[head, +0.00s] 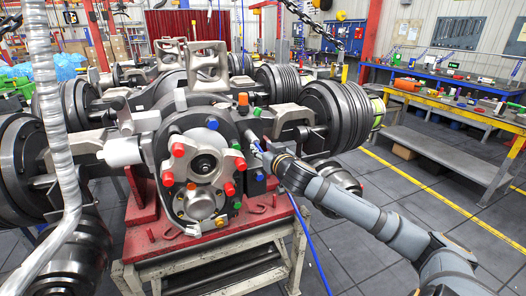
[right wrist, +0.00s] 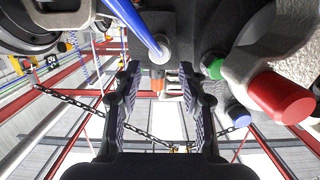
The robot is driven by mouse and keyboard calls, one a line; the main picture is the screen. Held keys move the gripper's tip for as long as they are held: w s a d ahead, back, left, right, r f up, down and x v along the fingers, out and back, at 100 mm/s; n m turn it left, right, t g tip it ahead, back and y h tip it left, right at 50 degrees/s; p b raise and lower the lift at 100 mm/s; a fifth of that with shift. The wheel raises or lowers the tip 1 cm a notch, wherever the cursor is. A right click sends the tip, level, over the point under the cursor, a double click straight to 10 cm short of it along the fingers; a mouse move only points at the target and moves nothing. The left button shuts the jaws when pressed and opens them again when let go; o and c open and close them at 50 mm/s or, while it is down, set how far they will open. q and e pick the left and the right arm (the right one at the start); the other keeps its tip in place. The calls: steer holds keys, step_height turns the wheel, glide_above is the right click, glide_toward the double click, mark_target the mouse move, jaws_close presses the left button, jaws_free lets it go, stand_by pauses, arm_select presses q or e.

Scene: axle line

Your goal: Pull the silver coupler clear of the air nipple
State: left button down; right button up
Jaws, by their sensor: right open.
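In the right wrist view, the silver coupler (right wrist: 161,48) sits on the end of a blue hose (right wrist: 133,22), against a dark block of the axle assembly. It is just beyond the fingertips, near the middle of the gap, and looks untouched. The air nipple cannot be made out; the coupler seems to cover it. My right gripper (right wrist: 160,72) is open, with one finger on each side and nothing clearly held. In the head view, my right gripper (head: 264,151) is at the right side of the axle housing. My left gripper is not in view.
Red, green, blue and orange caps crowd the housing (head: 205,165); a red cap (right wrist: 281,97) is close right of the fingers. The axle rests on a red stand (head: 150,245). A ribbed silver hose (head: 60,130) hangs at left. Floor at right is clear before the bench (head: 440,105).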

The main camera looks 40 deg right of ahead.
mark_target(252, 139)
steer(key=shift+w+d+p, duration=0.3)
steer(key=shift+w+p, duration=0.05)
steer(key=shift+w, duration=0.3)
steer(key=p+x, duration=0.2)
steer(key=x, duration=0.6)
steer(key=shift+w+a+p, duration=0.1)
steer(key=shift+w+p, duration=0.1)
steer(key=shift+p, duration=0.2)
steer(key=shift+w+f, duration=0.15)
steer(key=shift+w, duration=0.25)
jaws_close()
